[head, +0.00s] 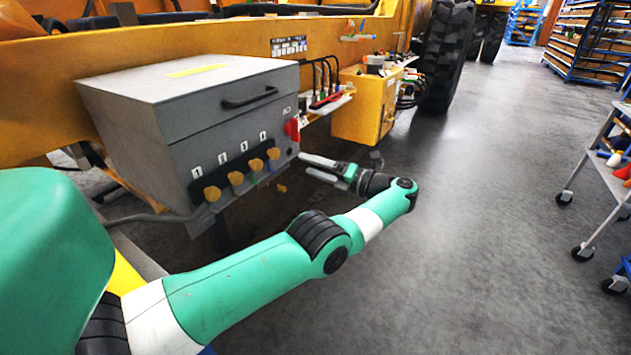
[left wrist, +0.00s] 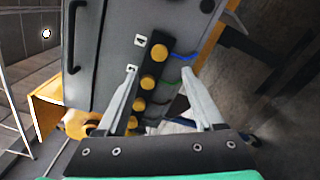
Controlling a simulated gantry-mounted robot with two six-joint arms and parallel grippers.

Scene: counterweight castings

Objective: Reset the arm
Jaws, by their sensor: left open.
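My left arm, green and white, reaches in from the lower left in the head view. Its gripper (head: 325,168) is beside the lower right corner of the grey control box (head: 240,135). In the left wrist view the same gripper (left wrist: 160,85) has its two fingers wide apart with nothing between them. Beyond the fingers is a dark strip with a row of yellow knobs (left wrist: 152,83), numbered labels beside it. The knobs also show on the front of the box in the head view (head: 236,178). My right gripper is not in view.
A red switch (head: 292,130) sits on the box's right edge. A yellow box (head: 362,105) hangs from the yellow machine frame behind. A wheeled cart (head: 606,165) stands at the right. The grey floor between is clear.

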